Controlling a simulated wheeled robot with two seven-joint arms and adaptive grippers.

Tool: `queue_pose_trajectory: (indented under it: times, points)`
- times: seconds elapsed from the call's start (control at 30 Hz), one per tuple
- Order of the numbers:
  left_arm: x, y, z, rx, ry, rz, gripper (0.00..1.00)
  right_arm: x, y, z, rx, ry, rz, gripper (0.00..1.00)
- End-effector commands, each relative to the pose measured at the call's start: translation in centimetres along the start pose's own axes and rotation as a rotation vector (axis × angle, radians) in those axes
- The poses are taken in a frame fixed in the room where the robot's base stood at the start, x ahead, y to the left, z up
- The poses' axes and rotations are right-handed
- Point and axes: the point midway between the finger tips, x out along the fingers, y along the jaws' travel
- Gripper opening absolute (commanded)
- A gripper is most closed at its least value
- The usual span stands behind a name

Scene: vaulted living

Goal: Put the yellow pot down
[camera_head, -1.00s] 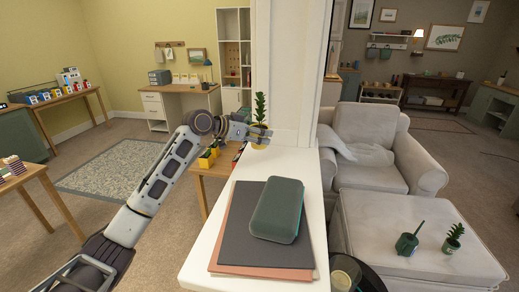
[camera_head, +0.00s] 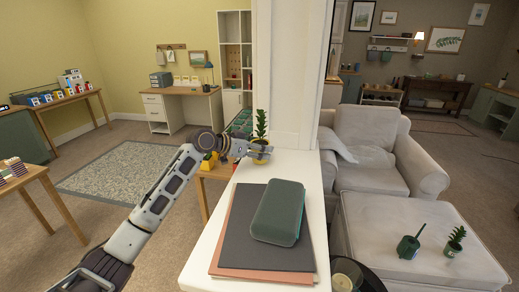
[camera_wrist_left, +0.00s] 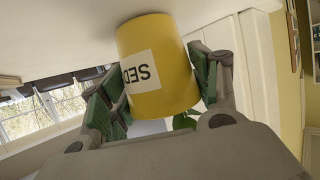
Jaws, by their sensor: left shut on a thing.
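The yellow pot (camera_head: 260,157) with a leafy green plant (camera_head: 261,124) stands upright at the far end of the white ledge, beside the pillar. My left gripper (camera_head: 262,148) is shut on the pot, coming in from the left. In the left wrist view the yellow pot (camera_wrist_left: 160,70) sits between the two green-padded fingers, with a white label reading upside down. The white ledge surface (camera_wrist_left: 70,30) fills the upper part of that view, close to the pot. I cannot tell whether the pot's base touches it. My right gripper is not in view.
A green case (camera_head: 277,212) lies on dark and pink folders (camera_head: 236,237) on the near part of the white ledge (camera_head: 205,262). The pillar (camera_head: 291,75) rises behind the pot. A wooden table with yellow items (camera_head: 208,162) is below, left of the ledge.

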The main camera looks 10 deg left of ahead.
Motion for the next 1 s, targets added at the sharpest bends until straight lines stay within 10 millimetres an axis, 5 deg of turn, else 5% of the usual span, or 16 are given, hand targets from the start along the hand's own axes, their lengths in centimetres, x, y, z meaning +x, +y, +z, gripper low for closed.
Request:
queue_pose_trajectory:
  times: [0.43, 0.47, 0.6, 1.0]
  points:
    - [0.08, -0.01, 0.2, 0.0, 0.002, 0.0, 0.27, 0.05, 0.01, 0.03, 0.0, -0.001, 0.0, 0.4]
    - [0.11, 0.0, 0.28, 0.0, 0.0, 0.0, 0.66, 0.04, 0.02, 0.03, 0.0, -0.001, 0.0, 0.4]
    - [0.11, 0.0, 0.27, 0.0, 0.0, 0.0, 0.84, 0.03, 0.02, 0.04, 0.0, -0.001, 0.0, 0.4]
    - [0.05, -0.01, 0.14, 0.0, 0.0, 0.0, 0.84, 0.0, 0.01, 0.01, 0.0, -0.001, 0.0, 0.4]
